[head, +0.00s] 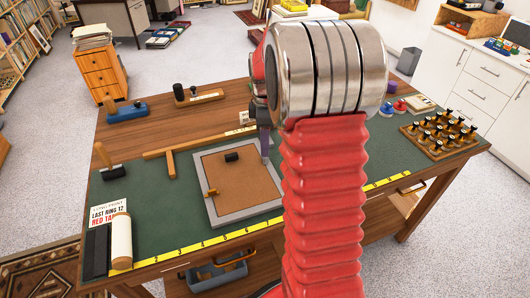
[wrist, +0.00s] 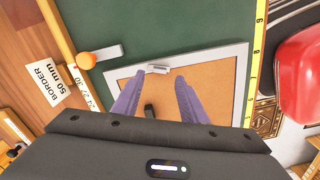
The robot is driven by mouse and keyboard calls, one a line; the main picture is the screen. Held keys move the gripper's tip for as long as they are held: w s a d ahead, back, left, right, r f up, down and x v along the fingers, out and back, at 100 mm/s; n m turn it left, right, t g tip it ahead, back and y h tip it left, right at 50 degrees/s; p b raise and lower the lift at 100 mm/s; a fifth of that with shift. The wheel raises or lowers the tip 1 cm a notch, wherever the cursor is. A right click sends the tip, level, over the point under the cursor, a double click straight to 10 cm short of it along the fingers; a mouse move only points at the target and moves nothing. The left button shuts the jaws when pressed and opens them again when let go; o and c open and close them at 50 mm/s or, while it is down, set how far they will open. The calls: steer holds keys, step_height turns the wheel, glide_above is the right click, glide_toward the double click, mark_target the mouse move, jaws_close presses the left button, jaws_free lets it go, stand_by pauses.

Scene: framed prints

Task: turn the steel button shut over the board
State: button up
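The brown board (head: 240,178) lies inside a grey frame (head: 228,217) on the green bench mat. In the wrist view the board (wrist: 205,80) and frame (wrist: 120,72) are seen from above. A small pale metallic button (wrist: 157,68) sits at the frame's edge; its long side looks roughly along that edge. A small button (head: 211,192) at the frame's left edge looks brassy in the head view. A black piece (head: 231,157) rests on the board. My gripper (wrist: 158,78) is open, its two purple fingers apart and empty above the board. My arm mostly hides it in the head view.
A wooden T-shaped bar (head: 168,150) lies behind the frame's left side. A yellow ruler (head: 210,239) runs along the front edge. A rack of dark-knobbed tools (head: 440,132) is at right.

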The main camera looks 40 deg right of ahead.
steer(key=shift+f, duration=2.4)
steer(key=shift+c, duration=0.4)
jaws_close()
